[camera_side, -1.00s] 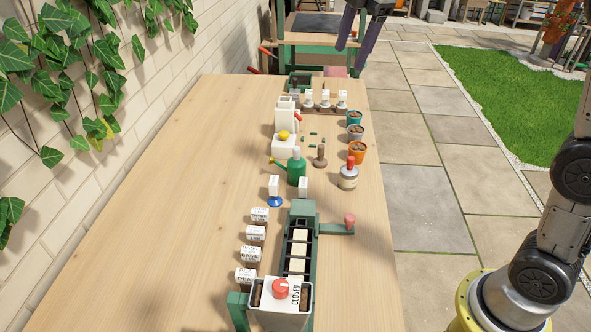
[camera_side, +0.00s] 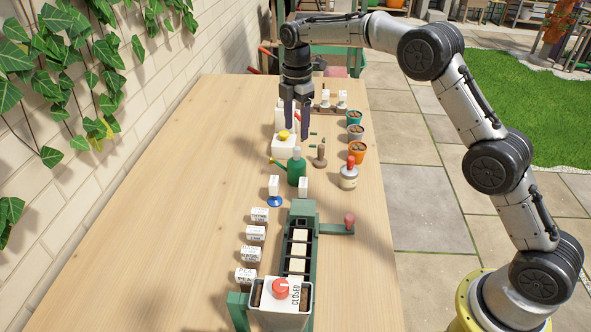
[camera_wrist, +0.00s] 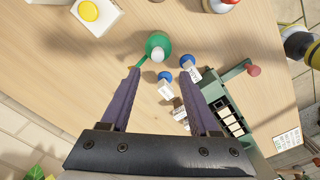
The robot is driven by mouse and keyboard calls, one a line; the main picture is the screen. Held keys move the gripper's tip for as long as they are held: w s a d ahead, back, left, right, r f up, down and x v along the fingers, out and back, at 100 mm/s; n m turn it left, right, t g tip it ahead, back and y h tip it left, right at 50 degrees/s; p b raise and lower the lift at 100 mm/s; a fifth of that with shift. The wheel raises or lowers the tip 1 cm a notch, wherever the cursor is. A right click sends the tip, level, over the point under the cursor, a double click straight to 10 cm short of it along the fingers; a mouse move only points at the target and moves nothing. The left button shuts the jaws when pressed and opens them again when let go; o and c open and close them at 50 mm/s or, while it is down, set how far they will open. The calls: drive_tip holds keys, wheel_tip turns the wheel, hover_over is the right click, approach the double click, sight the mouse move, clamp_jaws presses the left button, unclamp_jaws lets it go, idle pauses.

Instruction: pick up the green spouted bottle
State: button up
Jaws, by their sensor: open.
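The green spouted bottle (camera_side: 296,172) stands upright on the wooden table in the side view, with a pale cap and its spout pointing left. In the wrist view the bottle (camera_wrist: 158,44) is seen from above, beyond my fingertips and a little left of centre between them. My gripper (camera_side: 296,129) is above the table with its fingers pointing down, behind and above the bottle in the side view. In the wrist view its two purple fingers (camera_wrist: 160,68) are spread apart with nothing held between them.
A white container with a yellow knob (camera_side: 284,144) stands just behind the bottle. A brown wooden tool (camera_side: 320,156) and a red-topped jar (camera_side: 348,178) stand to its right. White labels on blue bases (camera_side: 274,187) and a green rack (camera_side: 301,215) are in front. The left table is clear.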

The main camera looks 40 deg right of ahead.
sight(296, 148)
drive_tip(key=f, duration=0.8)
drive_tip(key=shift+w+d+f, duration=0.2)
drive_tip(key=shift+w+f, duration=0.05)
drive_tip(key=shift+f, duration=0.05)
clamp_jaws()
drive_tip(key=shift+r, duration=0.1)
idle(1.1)
